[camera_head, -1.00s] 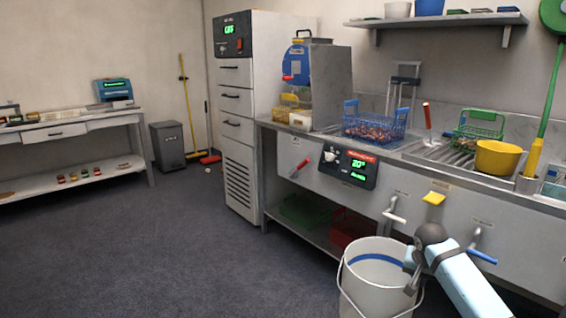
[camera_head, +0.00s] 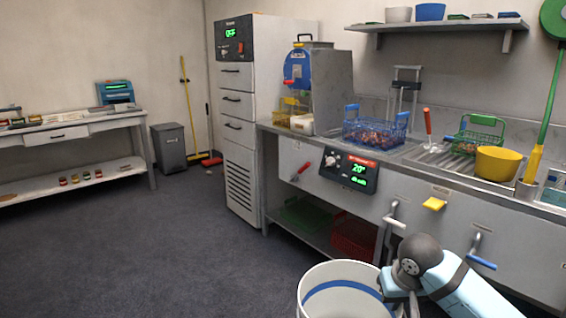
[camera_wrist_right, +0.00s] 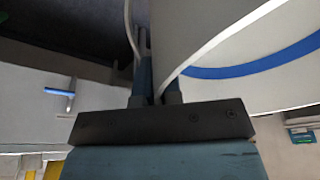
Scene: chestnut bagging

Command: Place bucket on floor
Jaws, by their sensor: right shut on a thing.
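The white bucket (camera_head: 343,306) with a blue band inside is at the bottom edge of the head view, its lower part cut off. My right gripper (camera_head: 400,296) is at the bucket's right side, shut on it. In the right wrist view, the gripper (camera_wrist_right: 146,60) has its fingers close together beside the bucket's pale wall (camera_wrist_right: 200,50), with the thin wire handle running by them. The exact spot of the grip is partly hidden. The dark grey floor (camera_head: 190,255) shows left of the bucket. My left gripper is not in view.
A steel counter (camera_head: 425,205) with levers and a control panel (camera_head: 349,170) runs along the right. Its lower shelf holds a green crate (camera_head: 303,215) and a red crate (camera_head: 354,237). The floor at left and centre is open.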

